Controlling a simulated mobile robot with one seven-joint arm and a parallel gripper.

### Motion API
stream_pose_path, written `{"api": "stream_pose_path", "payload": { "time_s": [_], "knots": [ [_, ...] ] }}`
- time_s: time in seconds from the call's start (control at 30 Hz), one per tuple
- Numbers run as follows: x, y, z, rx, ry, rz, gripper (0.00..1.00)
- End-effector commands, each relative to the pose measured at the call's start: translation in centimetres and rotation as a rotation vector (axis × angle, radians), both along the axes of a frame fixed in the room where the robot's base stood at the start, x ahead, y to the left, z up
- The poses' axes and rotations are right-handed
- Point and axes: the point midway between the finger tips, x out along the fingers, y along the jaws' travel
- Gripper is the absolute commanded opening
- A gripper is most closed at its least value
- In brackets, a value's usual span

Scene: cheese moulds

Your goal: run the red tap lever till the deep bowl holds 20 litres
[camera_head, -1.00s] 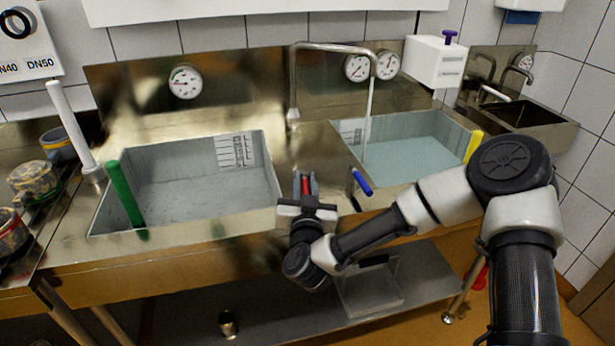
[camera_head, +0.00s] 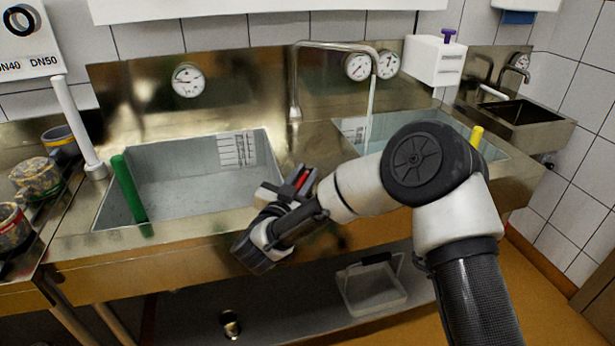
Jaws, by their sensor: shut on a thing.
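My gripper (camera_head: 300,181) is at the front rim between the two bowls, shut on the red tap lever (camera_head: 302,179). Only a small red part shows between the fingers, tilted to the right. The bent steel tap (camera_head: 330,46) reaches over the right bowl (camera_head: 350,126), and a thin stream of water (camera_head: 370,105) falls from it. Which bowl is the deep one, I cannot tell.
A white pipe (camera_head: 78,125) rises at the left. Dials (camera_head: 187,80) sit on the back panel. A clear bin (camera_head: 372,288) stands on the shelf below.

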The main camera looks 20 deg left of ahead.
Motion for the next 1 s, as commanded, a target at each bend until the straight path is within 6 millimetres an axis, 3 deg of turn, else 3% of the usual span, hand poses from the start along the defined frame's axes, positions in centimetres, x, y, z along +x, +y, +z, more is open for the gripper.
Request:
{"api": "stream_pose_path", "payload": {
  "time_s": [0.3,0.33,0.4,0.77,0.87,1.0],
  "knots": [
    [-0.1,0.0,-0.3,0.0,0.008,0.002,0.0],
    [-0.1,0.0,-0.3,0.0,0.008,0.002,0.21],
    [-0.1,0.0,-0.3,0.0,0.007,0.001,0.33],
    [-0.4,0.1,-0.1,-0.001,0.003,0.003,0.33],
    [-1.6,0.1,-0.1,-0.003,0.004,0.005,0.33],
    [-4.4,0.0,0.0,-0.004,0.004,0.007,0.33]
  ]
}}
